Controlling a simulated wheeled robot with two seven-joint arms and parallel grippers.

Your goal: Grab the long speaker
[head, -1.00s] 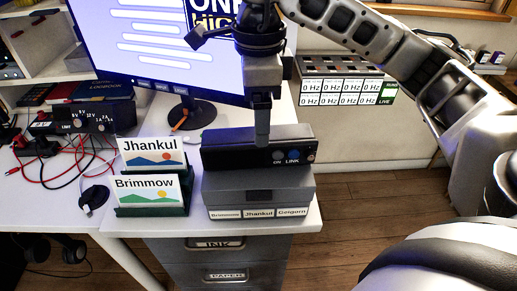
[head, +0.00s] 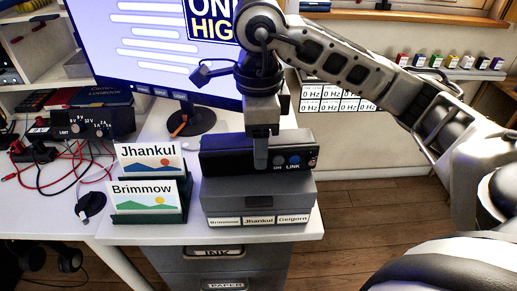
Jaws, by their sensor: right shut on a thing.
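My right gripper (head: 261,155) points down over the middle of the speaker. One finger shows against the speaker's front face, and the gripper is shut on the speaker. The other finger is hidden behind it. My left gripper is not in view.
Two picture cards, Jhankul (head: 152,165) and Brimmow (head: 147,195), stand in a green holder left of the grey box. A monitor (head: 150,50) stands behind. A power supply (head: 88,123) with red and black cables lies at left. Floor at right is clear.

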